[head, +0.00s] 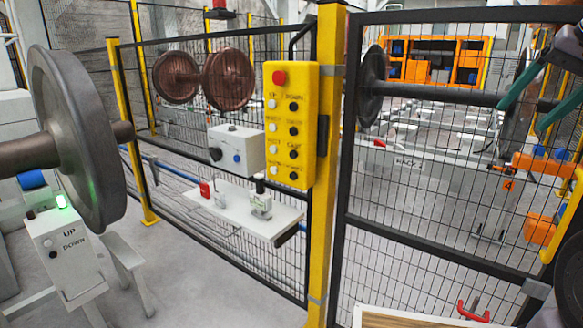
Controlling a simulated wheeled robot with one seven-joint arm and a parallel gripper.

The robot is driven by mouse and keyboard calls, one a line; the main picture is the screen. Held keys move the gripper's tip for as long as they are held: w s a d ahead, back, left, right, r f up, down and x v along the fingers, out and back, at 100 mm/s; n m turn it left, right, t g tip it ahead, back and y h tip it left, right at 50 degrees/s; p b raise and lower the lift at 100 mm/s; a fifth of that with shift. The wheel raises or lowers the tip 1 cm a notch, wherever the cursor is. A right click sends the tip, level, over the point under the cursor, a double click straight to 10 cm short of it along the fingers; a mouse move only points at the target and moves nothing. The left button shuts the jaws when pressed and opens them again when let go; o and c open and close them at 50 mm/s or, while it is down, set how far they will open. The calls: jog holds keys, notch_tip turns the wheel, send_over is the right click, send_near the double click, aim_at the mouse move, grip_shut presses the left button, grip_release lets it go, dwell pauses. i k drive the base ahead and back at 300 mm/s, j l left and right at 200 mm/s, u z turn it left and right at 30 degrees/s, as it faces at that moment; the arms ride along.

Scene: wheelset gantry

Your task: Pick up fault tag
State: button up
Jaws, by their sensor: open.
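No thing that I can surely name as the fault tag shows. A small red piece (205,190) stands at the left end of the white shelf (245,210) on the fence; it is too small to tell whether it is the tag.
A yellow button box (291,125) hangs by the yellow fence post (326,200). A white box (236,150) and a small white device (261,202) are at the shelf. A large wheelset (75,140) and an UP/DOWN control box (66,248) stand left. A red handle (474,312) shows at the lower right.

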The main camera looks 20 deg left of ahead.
aim_at(205, 191)
jog(key=u, duration=1.45)
